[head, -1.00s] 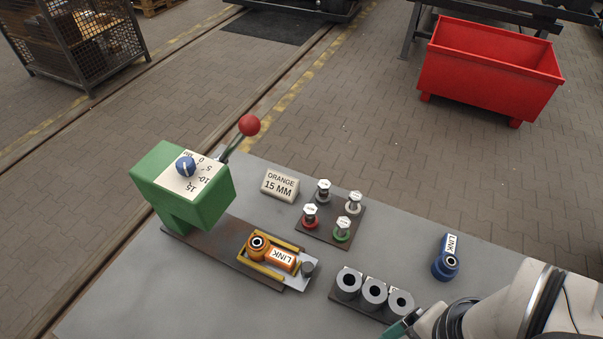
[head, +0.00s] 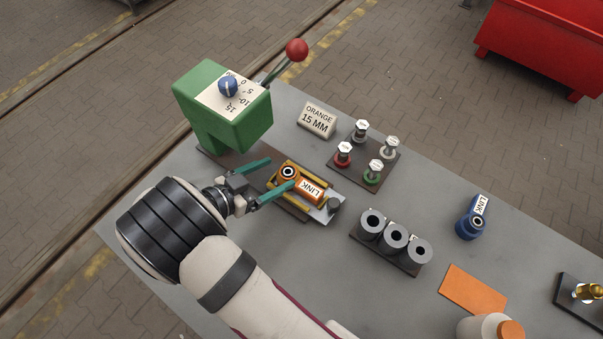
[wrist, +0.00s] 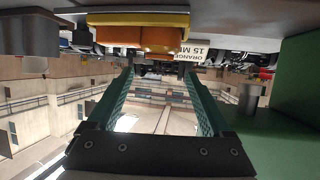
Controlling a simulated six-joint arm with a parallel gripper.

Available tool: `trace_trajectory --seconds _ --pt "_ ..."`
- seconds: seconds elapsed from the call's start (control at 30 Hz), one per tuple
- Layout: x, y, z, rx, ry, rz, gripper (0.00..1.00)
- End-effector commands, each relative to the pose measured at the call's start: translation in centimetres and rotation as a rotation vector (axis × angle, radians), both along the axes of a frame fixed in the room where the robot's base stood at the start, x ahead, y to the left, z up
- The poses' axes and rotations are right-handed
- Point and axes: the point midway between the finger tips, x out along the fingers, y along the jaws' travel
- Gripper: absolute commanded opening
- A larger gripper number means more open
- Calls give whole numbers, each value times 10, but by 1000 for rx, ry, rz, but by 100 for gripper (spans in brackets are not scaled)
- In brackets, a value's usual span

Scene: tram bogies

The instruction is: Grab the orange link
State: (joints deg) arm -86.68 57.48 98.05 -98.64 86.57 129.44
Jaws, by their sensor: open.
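The orange link (head: 305,190), marked LINK, lies in a yellow-railed holder (head: 324,184) on the plate of the green press (head: 238,121). My gripper (head: 281,172) is open, its two teal fingers pointing at the ring end of the link from the left. One finger appears close to that ring end; whether it touches cannot be told. In the wrist view the orange link (wrist: 140,36) shows at the top beyond the fingertips (wrist: 163,72), with nothing between the fingers.
A sign reading ORANGE 15 MM (head: 317,121) stands behind the holder. Bolts with coloured rings stand on a plate (head: 352,170). Grey cylinders (head: 395,237) are at front right, a blue link (head: 468,224) farther right. An orange pad (head: 472,289) lies near the front. The press has a red-knobbed lever (head: 297,50).

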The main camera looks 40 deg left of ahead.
Motion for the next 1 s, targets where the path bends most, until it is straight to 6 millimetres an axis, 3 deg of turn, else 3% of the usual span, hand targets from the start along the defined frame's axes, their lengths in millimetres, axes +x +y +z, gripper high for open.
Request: trace_trajectory --seconds 0.43,0.7,1.0 --pt "65 -15 -36 -2 1 -3 84" --pt "70 -16 -38 -1 2 -1 82" --pt "70 -16 -37 -1 2 -1 28"
